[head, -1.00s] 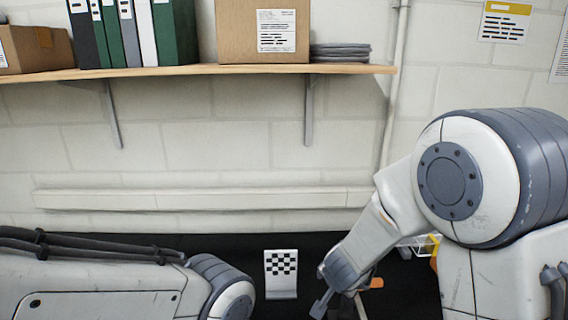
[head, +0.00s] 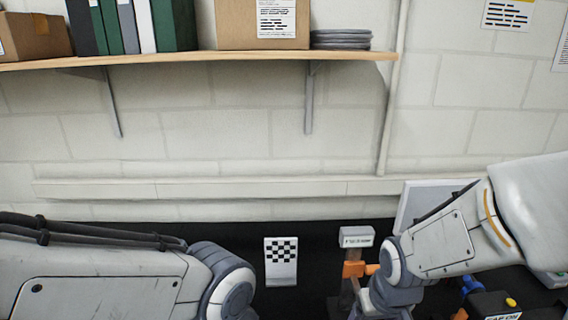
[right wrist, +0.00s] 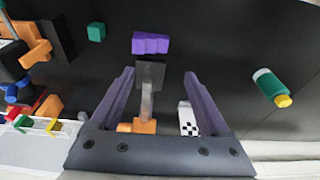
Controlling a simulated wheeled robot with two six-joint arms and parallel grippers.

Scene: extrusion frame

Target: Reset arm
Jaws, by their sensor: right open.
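My right gripper (right wrist: 158,76) is open in the right wrist view, its two dark purple fingers spread apart with nothing held between them. Beyond and between the fingers are a grey upright piece (right wrist: 148,78) with an orange part (right wrist: 144,126) at its near end, and a purple block (right wrist: 151,43). In the head view my right arm comes in from the right and its wrist is low beside an orange fixture (head: 354,269); the fingertips cannot be made out there. My left arm lies at the lower left, and its gripper is out of view.
A checkered marker stand (head: 281,262) is on the black table. A labelled grey block (head: 356,237) tops the fixture. A black box with a yellow button (head: 495,304) sits lower right. The right wrist view shows a green cube (right wrist: 96,32) and a green-yellow bottle (right wrist: 271,88). A shelf (head: 200,58) spans above.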

